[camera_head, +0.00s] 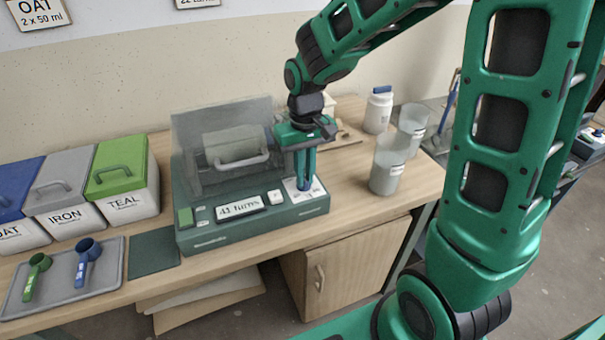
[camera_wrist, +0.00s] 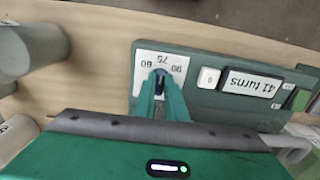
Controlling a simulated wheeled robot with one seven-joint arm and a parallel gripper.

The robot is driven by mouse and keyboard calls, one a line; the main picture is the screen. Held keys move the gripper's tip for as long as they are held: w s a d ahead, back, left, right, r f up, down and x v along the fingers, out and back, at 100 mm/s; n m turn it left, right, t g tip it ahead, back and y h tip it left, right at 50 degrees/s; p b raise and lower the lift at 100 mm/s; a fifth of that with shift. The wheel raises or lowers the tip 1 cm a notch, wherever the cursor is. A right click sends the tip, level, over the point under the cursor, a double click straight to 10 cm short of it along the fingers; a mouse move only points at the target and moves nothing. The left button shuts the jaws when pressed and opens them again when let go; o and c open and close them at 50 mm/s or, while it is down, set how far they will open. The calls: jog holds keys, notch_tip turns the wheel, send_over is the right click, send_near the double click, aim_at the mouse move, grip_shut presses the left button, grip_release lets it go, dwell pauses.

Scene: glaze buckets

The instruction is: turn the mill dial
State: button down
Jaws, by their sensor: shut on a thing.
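The mill (camera_head: 250,225) is a dark green box with a clear cover and a grey drum inside, standing on the wooden bench. Its dial sits on a white numbered plate (camera_head: 317,192) at the front right. In the wrist view the plate (camera_wrist: 146,62) shows 60, 75 and 90, with 75 straight beyond the dial. My gripper (camera_head: 304,185) points down and is shut on the dial; in the wrist view its fingertips (camera_wrist: 161,80) hide most of the dark blue knob. The mill's display (camera_head: 239,206) reads "41 turns".
Lidded bins labelled IRON (camera_head: 64,187) and TEAL (camera_head: 124,180) stand left, beside a blue-lidded one. A grey tray (camera_head: 62,292) holds a green and a blue scoop. Translucent buckets (camera_head: 387,170) and a blue-capped jar (camera_head: 378,110) stand right of the mill, near my arm.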

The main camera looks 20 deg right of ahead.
jog(key=shift+w+r, duration=0.1)
jog(key=shift+w, duration=0.05)
jog(key=c, duration=1.8)
grip_release()
notch_tip(320, 180, up, 11)
jog(key=shift+f, duration=0.2)
jog(key=s+d+f+m, duration=0.1)
jog(key=s+d+m, duration=0.2)
jog(key=s+d, duration=0.6)
jog(key=s+d+f+m, duration=0.2)
jog(key=s+d, duration=0.7)
jog(key=s, duration=0.5)
jog(key=shift+s+f+m, duration=0.2)
jog(key=shift+s+m, duration=0.15)
jog(key=shift+m, duration=0.45)
